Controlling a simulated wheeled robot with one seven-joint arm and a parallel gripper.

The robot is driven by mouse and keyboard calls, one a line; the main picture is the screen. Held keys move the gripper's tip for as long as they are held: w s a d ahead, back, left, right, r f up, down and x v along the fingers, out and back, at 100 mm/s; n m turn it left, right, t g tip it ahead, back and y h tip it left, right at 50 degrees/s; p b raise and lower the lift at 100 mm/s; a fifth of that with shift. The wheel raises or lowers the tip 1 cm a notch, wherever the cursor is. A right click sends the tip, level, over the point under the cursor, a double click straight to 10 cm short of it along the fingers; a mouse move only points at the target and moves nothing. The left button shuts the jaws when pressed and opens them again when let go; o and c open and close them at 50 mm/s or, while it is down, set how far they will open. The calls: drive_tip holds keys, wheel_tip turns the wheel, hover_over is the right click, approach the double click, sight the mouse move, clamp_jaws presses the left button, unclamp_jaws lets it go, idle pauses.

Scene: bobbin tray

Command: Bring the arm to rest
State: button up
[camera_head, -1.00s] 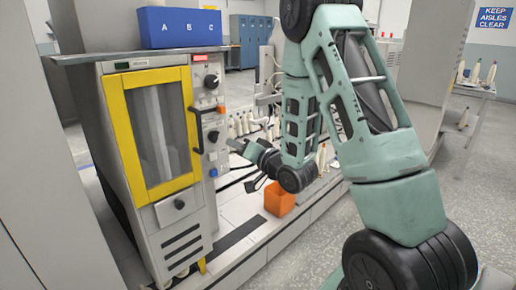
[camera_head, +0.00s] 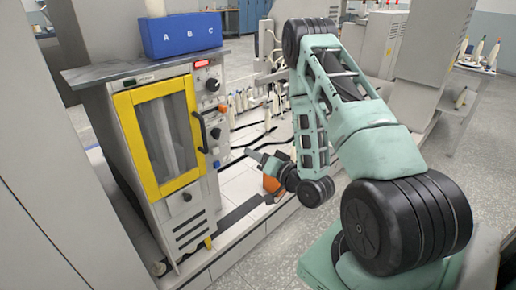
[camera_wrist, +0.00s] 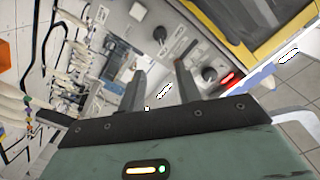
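My teal arm (camera_head: 345,100) is raised and folded, its wrist hanging over the white tiled platform. My gripper (camera_head: 256,158) is small in the head view, pointing left toward the yellow-framed cabinet (camera_head: 122,128), apart from its handle. In the wrist view my gripper (camera_wrist: 160,78) shows two dark fingers standing apart with nothing visible between them. The cabinet door is shut behind its black handle (camera_head: 201,132). A red light (camera_head: 206,64) glows on the control panel; it also shows in the wrist view (camera_wrist: 229,80).
A blue box (camera_head: 182,35) marked A B C sits on the cabinet's top. An orange bin (camera_head: 271,184) is partly hidden behind my wrist. Several bobbins stand along the machine behind my arm. Grey floor (camera_head: 300,215) is clear at the front.

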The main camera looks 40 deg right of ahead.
drive_tip(key=shift+s, duration=0.3)
idle(0.5)
